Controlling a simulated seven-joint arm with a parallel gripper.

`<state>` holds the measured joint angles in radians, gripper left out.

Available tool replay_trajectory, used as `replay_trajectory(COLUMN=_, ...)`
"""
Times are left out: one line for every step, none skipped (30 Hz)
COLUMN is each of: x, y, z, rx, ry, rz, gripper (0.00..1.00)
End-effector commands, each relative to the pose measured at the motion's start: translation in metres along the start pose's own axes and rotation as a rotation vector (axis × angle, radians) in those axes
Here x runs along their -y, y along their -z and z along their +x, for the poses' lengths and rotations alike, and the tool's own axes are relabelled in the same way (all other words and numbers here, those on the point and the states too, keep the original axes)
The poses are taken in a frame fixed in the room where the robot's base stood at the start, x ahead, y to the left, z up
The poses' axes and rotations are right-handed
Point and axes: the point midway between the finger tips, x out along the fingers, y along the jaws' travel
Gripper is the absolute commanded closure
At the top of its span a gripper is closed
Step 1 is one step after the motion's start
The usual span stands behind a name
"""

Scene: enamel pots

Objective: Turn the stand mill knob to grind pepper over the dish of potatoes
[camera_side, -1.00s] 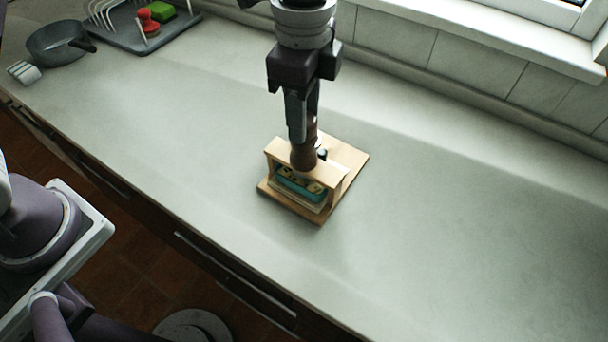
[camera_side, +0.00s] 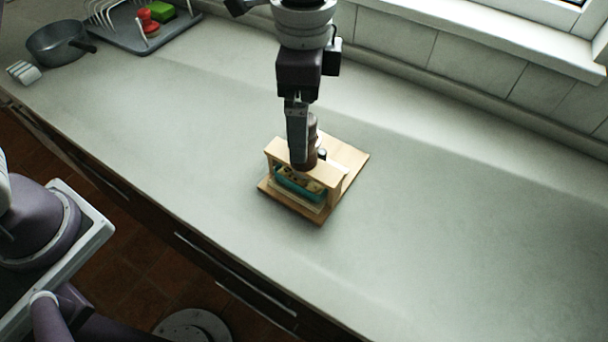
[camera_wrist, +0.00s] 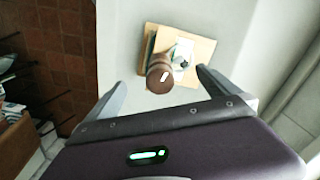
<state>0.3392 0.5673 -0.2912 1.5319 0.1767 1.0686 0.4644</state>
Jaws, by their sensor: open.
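The wooden stand (camera_side: 345,175) sits on the counter, with a brown pepper mill (camera_side: 312,150) upright in its top shelf. In the wrist view the mill (camera_wrist: 158,80) shows from above, with a pale mark on its knob, and the stand's board (camera_wrist: 203,48) shows beyond it. The teal dish of potatoes (camera_side: 298,189) sits under the shelf; the potatoes are partly hidden by the shelf. My gripper (camera_side: 300,160) points down at the mill. In the wrist view my gripper (camera_wrist: 160,78) is open, its fingers apart on either side of the mill, with nothing held.
A grey pan (camera_side: 55,45) and a dish rack tray (camera_side: 135,32) with red and green items stand at the far left. A small white block (camera_side: 23,72) lies by the pan. The counter (camera_side: 450,210) around the stand is clear. A tiled wall (camera_side: 470,60) runs along the back.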

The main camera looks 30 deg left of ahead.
Motion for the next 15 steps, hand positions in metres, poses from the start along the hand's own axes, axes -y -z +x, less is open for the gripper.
replay_trajectory(x=-0.0007, y=0.0004, z=-0.0002, rx=0.000, ry=0.002, rz=-0.133, gripper=0.00)
replay_trajectory(x=-0.0005, y=0.0003, z=-0.0003, rx=0.000, ry=0.003, rz=-0.227, gripper=0.00)
replay_trajectory(x=-0.0007, y=0.0005, z=-0.0005, rx=-0.001, ry=0.002, rz=-0.340, gripper=0.00)
replay_trajectory(x=-0.0003, y=0.0002, z=-0.0005, rx=0.000, ry=0.002, rz=-0.415, gripper=0.00)
replay_trajectory(x=-0.0006, y=0.0003, z=-0.0005, rx=0.000, ry=0.002, rz=-0.478, gripper=0.00)
replay_trajectory(x=-0.0004, y=0.0002, z=-0.0004, rx=0.000, ry=0.001, rz=-0.545, gripper=0.00)
replay_trajectory(x=-0.0003, y=0.0001, z=-0.0004, rx=0.000, ry=0.001, rz=-0.579, gripper=0.00)
replay_trajectory(x=-0.0002, y=0.0000, z=-0.0003, rx=0.000, ry=0.001, rz=-0.602, gripper=0.00)
replay_trajectory(x=-0.0001, y=-0.0001, z=-0.0002, rx=0.000, ry=0.001, rz=-0.634, gripper=0.00)
replay_trajectory(x=-0.0004, y=0.0000, z=-0.0002, rx=0.000, ry=0.001, rz=-0.673, gripper=0.00)
replay_trajectory(x=-0.0007, y=0.0002, z=-0.0003, rx=0.000, ry=0.001, rz=-0.732, gripper=0.00)
replay_trajectory(x=-0.0007, y=0.0000, z=-0.0002, rx=0.000, ry=0.002, rz=-0.842, gripper=0.00)
replay_trajectory(x=-0.0008, y=0.0001, z=-0.0001, rx=0.000, ry=0.002, rz=-0.935, gripper=0.00)
replay_trajectory(x=-0.0006, y=0.0001, z=-0.0001, rx=0.000, ry=0.002, rz=-1.030, gripper=0.00)
replay_trajectory(x=-0.0007, y=0.0002, z=-0.0001, rx=0.000, ry=0.002, rz=-1.151, gripper=0.00)
